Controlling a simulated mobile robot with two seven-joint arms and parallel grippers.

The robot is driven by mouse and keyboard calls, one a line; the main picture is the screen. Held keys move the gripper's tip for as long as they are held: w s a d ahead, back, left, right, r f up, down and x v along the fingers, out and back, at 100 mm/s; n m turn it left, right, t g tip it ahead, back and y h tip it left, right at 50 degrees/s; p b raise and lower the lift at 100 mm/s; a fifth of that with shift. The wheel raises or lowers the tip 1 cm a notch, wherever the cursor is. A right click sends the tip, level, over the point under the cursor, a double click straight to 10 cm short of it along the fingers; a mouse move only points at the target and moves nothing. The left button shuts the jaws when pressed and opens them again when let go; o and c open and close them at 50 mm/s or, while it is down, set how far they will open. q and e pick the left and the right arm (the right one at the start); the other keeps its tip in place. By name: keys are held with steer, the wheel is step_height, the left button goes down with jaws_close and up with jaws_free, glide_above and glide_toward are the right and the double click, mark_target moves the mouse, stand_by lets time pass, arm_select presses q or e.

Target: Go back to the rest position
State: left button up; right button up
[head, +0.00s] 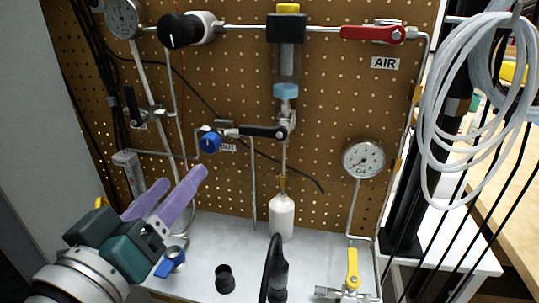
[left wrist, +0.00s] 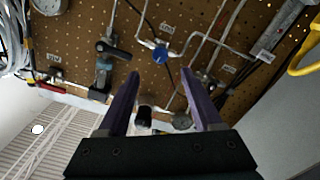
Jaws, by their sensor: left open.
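My left gripper (head: 178,194) is at the lower left of the head view, with two purple fingers pointing up and to the right. Its fingers are apart, with nothing between them. It is in front of the pegboard panel (head: 330,100), above the left part of the white shelf (head: 330,262). In the left wrist view my left gripper (left wrist: 163,78) shows both fingers spread, with the panel's pipes and valves beyond them. My right gripper is in neither view.
A blue-handled valve (head: 172,262) is close below the left gripper. A black fitting (head: 225,279), a white bottle (head: 282,217) and a yellow-handled valve (head: 352,268) are on the shelf. Gauges and a red AIR valve (head: 372,33) are on the panel. Coiled tubing (head: 435,110) hangs at right.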

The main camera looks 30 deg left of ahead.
arm_select(q)
steer(key=s+d+m+g+h+p, duration=0.3)
steer(key=d+m+g+h+p, duration=0.35)
steer(key=d, duration=0.25)
steer(key=s+a+r+m+g+y+p, duration=0.2)
steer(key=s+r+m+g+p, duration=0.15)
steer(key=s+g, duration=0.7)
step_height(320, 180, up, 37)
steer(key=s+t+p, duration=0.2)
steer(key=t+p, duration=0.1)
steer(key=p, duration=3.4)
steer(key=shift+p, duration=0.3)
steer(key=shift+f, duration=0.1)
